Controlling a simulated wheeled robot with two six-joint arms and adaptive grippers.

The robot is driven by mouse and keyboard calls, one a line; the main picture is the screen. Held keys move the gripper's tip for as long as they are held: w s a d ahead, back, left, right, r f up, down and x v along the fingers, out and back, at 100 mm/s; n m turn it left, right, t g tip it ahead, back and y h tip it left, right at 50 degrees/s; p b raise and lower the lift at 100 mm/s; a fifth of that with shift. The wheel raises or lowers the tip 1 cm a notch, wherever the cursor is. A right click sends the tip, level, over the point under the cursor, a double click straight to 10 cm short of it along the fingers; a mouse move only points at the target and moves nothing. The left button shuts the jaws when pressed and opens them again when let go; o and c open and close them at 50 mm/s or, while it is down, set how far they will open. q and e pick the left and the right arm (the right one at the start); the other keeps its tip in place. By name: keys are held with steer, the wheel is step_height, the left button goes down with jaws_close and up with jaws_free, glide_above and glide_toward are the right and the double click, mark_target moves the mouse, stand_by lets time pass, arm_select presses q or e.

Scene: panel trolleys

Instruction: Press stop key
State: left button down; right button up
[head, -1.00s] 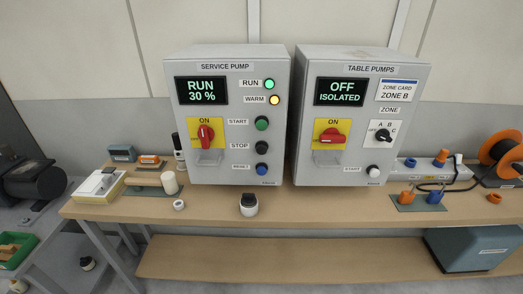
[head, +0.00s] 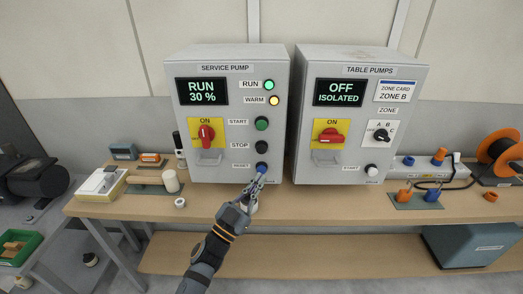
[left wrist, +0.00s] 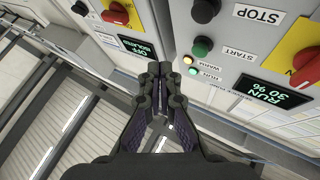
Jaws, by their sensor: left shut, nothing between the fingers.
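The service pump panel (head: 226,115) stands on the bench; its screen (head: 201,91) reads RUN 30 %. The black stop key (head: 262,147) is on its right side, below the green start key (head: 262,124). The stop key also shows at the top of the left wrist view (left wrist: 205,10). My left gripper (head: 259,176) is shut and empty at the panel's lower right, in front of the blue reset key (head: 262,166), which it partly covers. Its tips are below the stop key; I cannot tell whether they touch the panel. My right gripper is not in view.
The table pumps panel (head: 350,150) stands close at the right; its screen reads OFF ISOLATED. The bench (head: 330,207) holds a white ring (head: 180,202), a tan cylinder (head: 170,181) and an orange cable reel (head: 500,150). The bench front is mostly clear.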

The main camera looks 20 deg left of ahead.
arm_select(q)
steer(key=shift+s+d+r+h, duration=0.1)
steer(key=shift+r+h, duration=0.15)
steer(key=shift+r, duration=0.1)
steer(key=shift+s+d+r+h, duration=0.1)
steer(key=shift+r+h, duration=0.15)
steer(key=shift+r, duration=0.1)
steer(key=b, duration=0.2)
glide_toward(262, 149)
steer(key=w+d+r, duration=0.3)
steer(key=w, duration=0.1)
steer(key=shift+d+r, duration=0.25)
steer(key=shift+d, duration=0.05)
stand_by(0.8)
steer(key=shift+w+a, duration=0.1)
steer(key=shift+w, duration=0.25)
